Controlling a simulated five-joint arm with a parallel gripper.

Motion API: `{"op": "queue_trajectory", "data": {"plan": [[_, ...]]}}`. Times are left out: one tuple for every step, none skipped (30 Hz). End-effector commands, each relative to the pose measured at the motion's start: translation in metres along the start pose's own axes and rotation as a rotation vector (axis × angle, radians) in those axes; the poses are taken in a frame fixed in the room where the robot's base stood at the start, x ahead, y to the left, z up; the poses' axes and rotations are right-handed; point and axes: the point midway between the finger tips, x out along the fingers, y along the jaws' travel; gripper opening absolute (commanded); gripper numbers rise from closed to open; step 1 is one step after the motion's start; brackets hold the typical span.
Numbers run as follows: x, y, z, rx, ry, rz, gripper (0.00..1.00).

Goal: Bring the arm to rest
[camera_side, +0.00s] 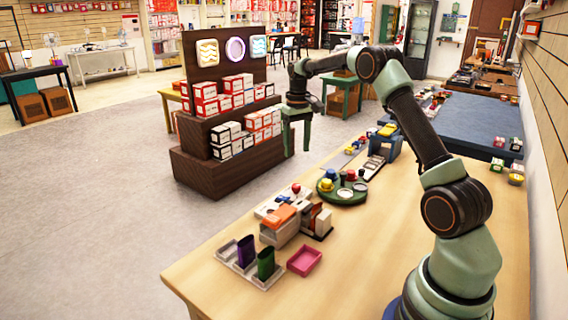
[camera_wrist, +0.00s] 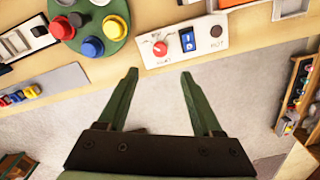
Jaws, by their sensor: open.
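My gripper (camera_side: 296,142) hangs in the air past the far-left edge of the wooden table (camera_side: 400,225), pointing down. In the wrist view my gripper (camera_wrist: 160,78) shows two green fingers spread apart with nothing between them. The floor shows below and between the fingers, and the table edge lies just beyond the tips. My arm reaches out from its base at the right front of the table.
On the table stand a green round board with coloured knobs (camera_side: 342,190), a white panel with a red knob (camera_wrist: 185,42), an orange-topped box (camera_side: 280,222), a pink tray (camera_side: 304,261) and dark cups (camera_side: 265,264). A brown shelf with boxes (camera_side: 200,165) stands behind my gripper.

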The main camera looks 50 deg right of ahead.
Motion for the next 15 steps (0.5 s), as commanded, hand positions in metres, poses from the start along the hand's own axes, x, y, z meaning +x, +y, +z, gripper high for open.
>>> {"op": "queue_trajectory", "data": {"plan": [[0.0, 0.0, 0.0, 0.0, 0.0, 0.0, 0.67], [0.0, 0.0, 0.0, 0.0, 0.0, 0.0, 0.67], [0.0, 0.0, 0.0, 0.0, 0.0, 0.0, 0.67], [0.0, 0.0, 0.0, 0.0, 0.0, 0.0, 0.67], [0.0, 0.0, 0.0, 0.0, 0.0, 0.0, 0.67], [0.0, 0.0, 0.0, -0.001, 0.001, 0.0, 0.67], [-0.001, -0.001, 0.0, -0.002, 0.002, 0.0, 0.67], [-0.003, -0.003, 0.001, -0.004, 0.005, 0.001, 0.67], [-0.007, -0.006, 0.002, -0.008, 0.012, 0.001, 0.67], [-0.011, -0.009, 0.004, -0.013, 0.017, 0.002, 0.67], [-0.017, -0.013, 0.006, -0.019, 0.026, 0.003, 0.67], [-0.025, -0.02, 0.009, -0.029, 0.038, 0.003, 0.67], [-0.031, -0.026, 0.013, -0.037, 0.048, 0.004, 0.67], [-0.038, -0.032, 0.017, -0.046, 0.06, 0.005, 0.67], [-0.048, -0.041, 0.023, -0.059, 0.077, 0.005, 0.67]]}}
